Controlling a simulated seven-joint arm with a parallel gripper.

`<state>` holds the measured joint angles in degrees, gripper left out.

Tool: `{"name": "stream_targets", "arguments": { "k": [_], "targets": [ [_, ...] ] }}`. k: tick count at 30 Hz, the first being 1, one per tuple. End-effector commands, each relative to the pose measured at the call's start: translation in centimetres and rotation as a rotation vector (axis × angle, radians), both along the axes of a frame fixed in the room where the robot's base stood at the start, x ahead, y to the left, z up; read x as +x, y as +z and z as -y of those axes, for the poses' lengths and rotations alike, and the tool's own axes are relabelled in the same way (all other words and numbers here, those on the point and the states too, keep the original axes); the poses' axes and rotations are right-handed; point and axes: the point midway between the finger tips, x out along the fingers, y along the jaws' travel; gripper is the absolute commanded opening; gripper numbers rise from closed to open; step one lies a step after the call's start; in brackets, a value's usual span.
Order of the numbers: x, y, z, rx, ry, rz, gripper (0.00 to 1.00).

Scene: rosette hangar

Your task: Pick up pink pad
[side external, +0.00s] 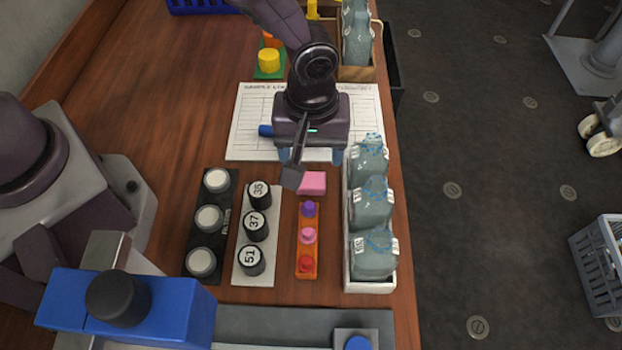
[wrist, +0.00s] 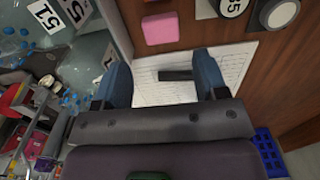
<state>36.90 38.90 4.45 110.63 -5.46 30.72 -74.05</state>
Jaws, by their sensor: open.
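The pink pad (side external: 312,183) is a small block lying flat on the wooden table, just beyond the near edge of the paper sheet and at the end of the orange peg strip. In the wrist view the pad (wrist: 160,27) is at the top centre, in full view. My gripper (side external: 310,157) is above the near part of the sheet, behind the pad in the side view. Its two blue fingers (wrist: 162,70) are apart with nothing held between them, and the pad lies ahead of them, apart from both.
The orange strip with coloured pegs (side external: 306,248), a white strip of numbered black caps (side external: 268,204) and a black button strip (side external: 203,240) are nearby. The printed sheet (side external: 245,105) lies beneath my gripper.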

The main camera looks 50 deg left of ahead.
Motion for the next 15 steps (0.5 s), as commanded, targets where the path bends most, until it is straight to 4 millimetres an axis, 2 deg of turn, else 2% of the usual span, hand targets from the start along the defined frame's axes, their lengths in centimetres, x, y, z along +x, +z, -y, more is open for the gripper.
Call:
{"name": "stream_targets", "arguments": {
  "k": [3,11,15],
  "targets": [
    [0.0,-2.2,0.0,0.001,-0.002,-0.003,0.66],
    [0.1,-4.2,-0.1,0.001,-0.002,-0.001,0.66],
    [0.4,-6.3,-0.5,0.001,-0.002,-0.002,0.66]
  ]
}}
